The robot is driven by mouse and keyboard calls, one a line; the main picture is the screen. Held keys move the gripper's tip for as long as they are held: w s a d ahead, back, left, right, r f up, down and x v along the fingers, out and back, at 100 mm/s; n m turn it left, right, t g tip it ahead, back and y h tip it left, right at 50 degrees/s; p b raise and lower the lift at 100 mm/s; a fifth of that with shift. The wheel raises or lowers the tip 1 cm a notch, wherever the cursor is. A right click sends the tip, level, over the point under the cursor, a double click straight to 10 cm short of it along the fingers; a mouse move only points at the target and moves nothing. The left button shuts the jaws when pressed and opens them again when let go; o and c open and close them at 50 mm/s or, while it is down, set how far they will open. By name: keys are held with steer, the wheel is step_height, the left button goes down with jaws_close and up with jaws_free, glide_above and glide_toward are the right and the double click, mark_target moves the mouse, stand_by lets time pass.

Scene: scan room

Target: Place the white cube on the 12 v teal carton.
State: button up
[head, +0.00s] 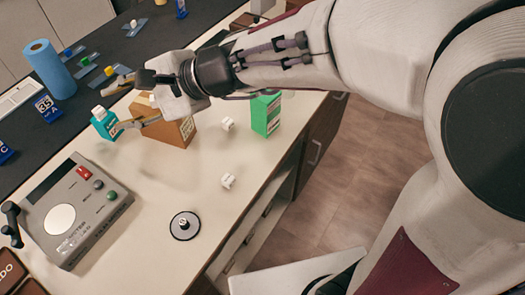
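The teal carton (104,126) stands upright on the pale counter at the left. A white cube (98,112) sits on its top, and no finger visibly touches it. My gripper (112,107) reaches in from the right, just beside the cube. Its two fingers are spread wide apart, one on the far side and one on the near side, with nothing between them that I can see. The carton's label is too small to read.
An orange-brown box (168,132) stands under my gripper. A green carton (266,114) and two small white pieces (228,124) (228,181) are to the right. A grey control box (75,212) and a round black-and-white disc (184,226) lie nearer. Counter between them is clear.

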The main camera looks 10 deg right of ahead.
steer(key=s+d+f+n+h, duration=0.1)
steer(key=s+d+n+h, duration=0.2)
steer(key=d, duration=0.8)
steer(key=s+d+f+n+h, duration=0.1)
steer(key=s+d+n+h, duration=0.3)
steer(key=s+d, duration=0.4)
steer(key=s+d+f+n+t+h, duration=0.1)
steer(key=s+d+h, duration=0.4)
steer(key=d, duration=0.8)
steer(key=s+f+n, duration=0.1)
steer(key=n, duration=0.1)
steer(key=shift+d+n, duration=0.3)
steer(key=shift+n, duration=0.1)
